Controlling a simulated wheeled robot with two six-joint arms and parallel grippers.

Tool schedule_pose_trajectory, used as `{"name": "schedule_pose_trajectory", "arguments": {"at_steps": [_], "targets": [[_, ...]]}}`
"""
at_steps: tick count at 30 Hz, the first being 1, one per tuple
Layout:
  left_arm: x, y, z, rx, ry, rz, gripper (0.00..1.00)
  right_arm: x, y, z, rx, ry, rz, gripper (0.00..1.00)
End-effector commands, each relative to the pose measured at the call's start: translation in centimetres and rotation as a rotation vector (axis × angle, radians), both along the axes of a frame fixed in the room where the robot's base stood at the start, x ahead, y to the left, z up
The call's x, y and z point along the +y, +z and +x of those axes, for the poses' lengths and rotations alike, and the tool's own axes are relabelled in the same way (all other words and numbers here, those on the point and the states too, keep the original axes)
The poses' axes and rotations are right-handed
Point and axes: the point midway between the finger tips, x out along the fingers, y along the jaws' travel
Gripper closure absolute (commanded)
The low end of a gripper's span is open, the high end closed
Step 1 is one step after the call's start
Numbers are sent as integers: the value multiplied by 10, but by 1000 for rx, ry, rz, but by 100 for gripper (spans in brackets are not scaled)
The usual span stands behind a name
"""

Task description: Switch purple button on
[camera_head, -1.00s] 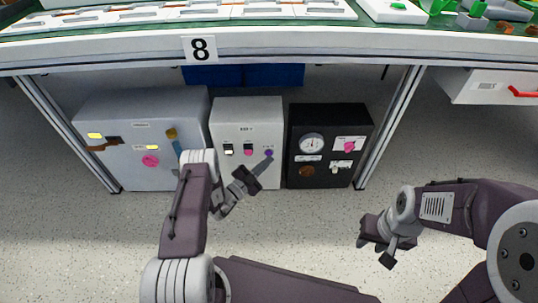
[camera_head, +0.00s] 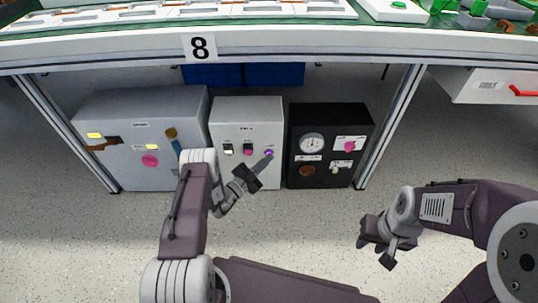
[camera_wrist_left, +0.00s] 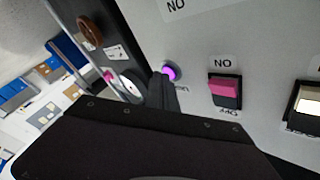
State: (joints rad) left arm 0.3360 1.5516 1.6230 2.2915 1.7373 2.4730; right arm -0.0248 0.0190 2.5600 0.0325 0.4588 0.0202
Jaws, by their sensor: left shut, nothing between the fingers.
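The purple button (camera_head: 268,153) is on the front of the white box (camera_head: 247,112), right of a pink switch (camera_head: 248,149). It looks bright, as if lit, and it also shows in the left wrist view (camera_wrist_left: 170,71). My left gripper (camera_head: 266,161) is shut and empty, with its fingertips right at the button. In the left wrist view the fingertips (camera_wrist_left: 161,80) cover the area just beside and below the button; I cannot tell if they touch it. My right gripper (camera_head: 378,252) hangs at the lower right, away from the boxes, with its fingers apart.
A grey box (camera_head: 140,175) stands to the left and a black box (camera_head: 330,120) with a gauge to the right, both close beside the white box. The table edge (camera_head: 300,45) is above them. The speckled floor (camera_head: 310,225) in front is clear.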

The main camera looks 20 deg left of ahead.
Motion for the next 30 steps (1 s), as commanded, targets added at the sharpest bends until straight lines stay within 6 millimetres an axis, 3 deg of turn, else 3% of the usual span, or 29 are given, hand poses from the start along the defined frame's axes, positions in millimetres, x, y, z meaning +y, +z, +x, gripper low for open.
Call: {"name": "schedule_pose_trajectory", "arguments": {"at_steps": [14,30], "targets": [[-2,0,-10,1,1,0,100,0,7,0,0,0,0,65],[-18,1,-65,1,0,-1,100,0,38,0,0,0,0,65]]}}
